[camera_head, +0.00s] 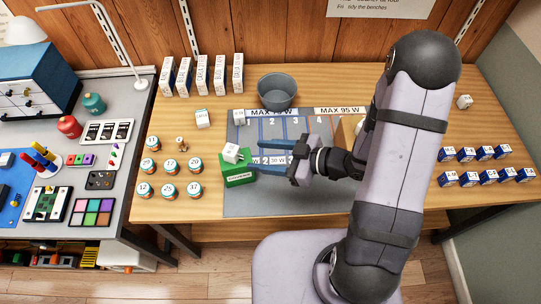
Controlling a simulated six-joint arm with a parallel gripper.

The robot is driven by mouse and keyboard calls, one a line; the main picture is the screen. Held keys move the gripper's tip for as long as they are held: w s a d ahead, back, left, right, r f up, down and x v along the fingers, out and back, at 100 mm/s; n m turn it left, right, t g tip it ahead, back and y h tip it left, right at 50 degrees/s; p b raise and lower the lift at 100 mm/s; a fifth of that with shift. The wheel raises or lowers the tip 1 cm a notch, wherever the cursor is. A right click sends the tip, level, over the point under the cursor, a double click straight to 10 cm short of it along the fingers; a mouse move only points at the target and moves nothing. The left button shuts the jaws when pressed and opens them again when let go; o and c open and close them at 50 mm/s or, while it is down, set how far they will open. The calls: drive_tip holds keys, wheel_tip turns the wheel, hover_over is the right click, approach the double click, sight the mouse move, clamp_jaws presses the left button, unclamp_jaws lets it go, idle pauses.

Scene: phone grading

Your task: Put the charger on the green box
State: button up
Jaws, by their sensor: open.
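A small white charger (231,153) sits on top of the green box (239,177), toward its back left part and looking slightly turned. The green box stands at the left edge of the grey mat and has a white label on its front. My gripper (256,156) reaches in from the right. Its two blue fingers are apart and point left, with their tips just right of the charger. No charger is between the fingers. Whether a fingertip touches the green box cannot be told.
Another white charger (239,118) lies on the grey mat (270,203); others stand on the table at left (203,119) and far right (464,101). A grey bucket (277,92) stands behind. Several round tins (170,190) are left, and blue boxes (487,177) right. My arm hides part of the mat.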

drive_tip(key=shift+v, duration=1.1)
drive_tip(key=w+d+f+m+t+h, duration=0.2)
drive_tip(key=w+d+f+m+h, duration=0.1)
drive_tip(key=w+d+h, duration=0.5)
drive_tip(key=s+d+r+m+g+h, duration=0.1)
drive_tip(key=s+d+m+h, duration=0.25)
drive_tip(key=d, duration=0.55)
drive_tip(key=s+a+r+m+g, duration=0.2)
drive_tip(key=s+m+g, duration=0.1)
drive_tip(key=s, duration=0.3)
drive_tip(key=s+a+r+m+g, duration=0.2)
drive_tip(key=s+m+g, duration=0.1)
drive_tip(key=s, duration=0.4)
drive_tip(key=shift+s+r+m+h, duration=0.3)
drive_tip(key=shift+m+h, duration=0.15)
drive_tip(key=shift+m, duration=0.1)
